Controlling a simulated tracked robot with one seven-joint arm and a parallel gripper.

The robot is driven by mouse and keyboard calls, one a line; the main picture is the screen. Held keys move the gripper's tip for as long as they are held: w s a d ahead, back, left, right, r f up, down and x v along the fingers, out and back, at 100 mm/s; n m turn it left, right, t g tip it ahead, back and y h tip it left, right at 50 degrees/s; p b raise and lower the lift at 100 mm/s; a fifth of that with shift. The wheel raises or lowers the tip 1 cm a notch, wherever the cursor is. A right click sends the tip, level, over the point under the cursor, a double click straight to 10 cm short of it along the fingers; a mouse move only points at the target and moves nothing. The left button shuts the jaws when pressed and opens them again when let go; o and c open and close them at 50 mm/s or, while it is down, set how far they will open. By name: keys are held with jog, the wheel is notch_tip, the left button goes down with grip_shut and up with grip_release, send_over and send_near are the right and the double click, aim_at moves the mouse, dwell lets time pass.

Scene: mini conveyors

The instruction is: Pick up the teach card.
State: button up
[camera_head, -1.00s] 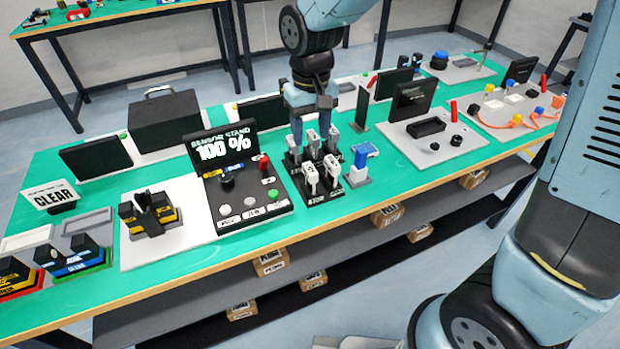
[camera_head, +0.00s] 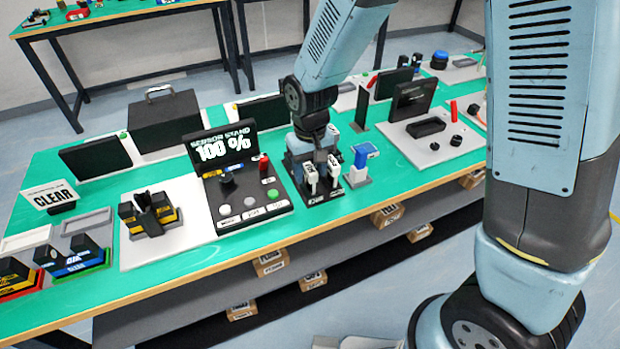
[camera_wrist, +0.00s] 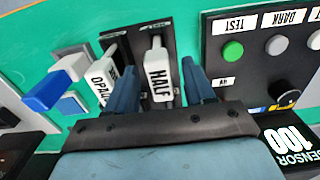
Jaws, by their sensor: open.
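No label reading "teach" is legible, so I cannot tell by name which card is the teach card. A white card marked HALF (camera_wrist: 159,82) stands in a black rack (camera_head: 322,197) and lies between my fingers in the wrist view. My gripper (camera_wrist: 159,66) is open, one finger on each side of that card, with gaps visible. In the head view my gripper (camera_head: 318,158) is low over the rack and hides its rear cards. A second white card (camera_wrist: 103,78), its label partly hidden and starting OPA, stands just left of my left finger.
A blue-and-white device (camera_head: 361,165) stands close to the rack's right. The sensor stand (camera_head: 240,180), its screen reading 100 %, is close on the left. The conveyor-side black unit (camera_head: 425,127) stands farther right. Green bench top (camera_head: 415,172) is clear right of the blue device.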

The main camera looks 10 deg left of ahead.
jog(key=shift+f, duration=1)
jog(key=shift+c, duration=0.4)
grip_shut()
